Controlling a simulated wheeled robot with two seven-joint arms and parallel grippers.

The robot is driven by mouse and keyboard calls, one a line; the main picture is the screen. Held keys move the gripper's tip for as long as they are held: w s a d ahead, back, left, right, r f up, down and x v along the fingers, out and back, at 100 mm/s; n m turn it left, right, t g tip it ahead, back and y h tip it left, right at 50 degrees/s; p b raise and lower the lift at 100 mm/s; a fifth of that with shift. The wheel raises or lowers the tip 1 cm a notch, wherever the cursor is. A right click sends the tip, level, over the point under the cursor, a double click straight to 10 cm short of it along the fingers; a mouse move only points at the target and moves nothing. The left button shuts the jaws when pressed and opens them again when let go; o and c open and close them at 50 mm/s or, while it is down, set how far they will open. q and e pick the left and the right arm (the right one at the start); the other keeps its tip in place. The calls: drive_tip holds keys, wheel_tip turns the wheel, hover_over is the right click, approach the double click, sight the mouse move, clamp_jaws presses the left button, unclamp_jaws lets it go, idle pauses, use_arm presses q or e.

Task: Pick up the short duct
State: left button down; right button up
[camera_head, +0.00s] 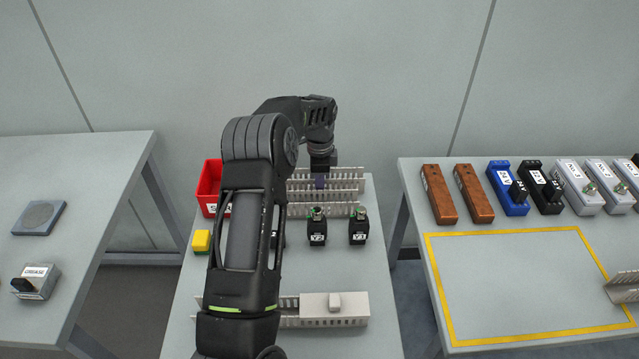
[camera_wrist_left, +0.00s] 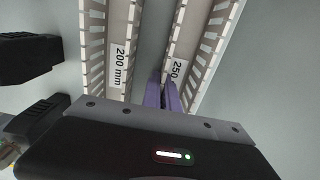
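Several grey slotted ducts lie across the back of the middle table. In the left wrist view, one duct (camera_wrist_left: 92,40) is labelled "200 mm" and another (camera_wrist_left: 205,50) has a label starting "250", partly covered by a finger. My left gripper (camera_head: 319,182) points down over the back ducts. Its purple fingers (camera_wrist_left: 165,95) are close together at the near wall of the "250" duct. I cannot tell whether that wall is between them. No label reading "short" is visible. My right gripper is not in view.
A red bin (camera_head: 208,188), a yellow block (camera_head: 201,241) and black devices (camera_head: 317,227) stand near the ducts. A white block (camera_head: 335,305) is at the table's front. The right table has a yellow-outlined clear area (camera_head: 530,290) and another slotted piece (camera_head: 624,288) at its edge.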

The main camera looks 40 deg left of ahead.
use_arm(q)
wheel_tip(320, 180, up, 10)
drive_tip(key=shift+f+b, duration=0.1)
drive_tip(key=shift+b, duration=0.45)
idle(0.5)
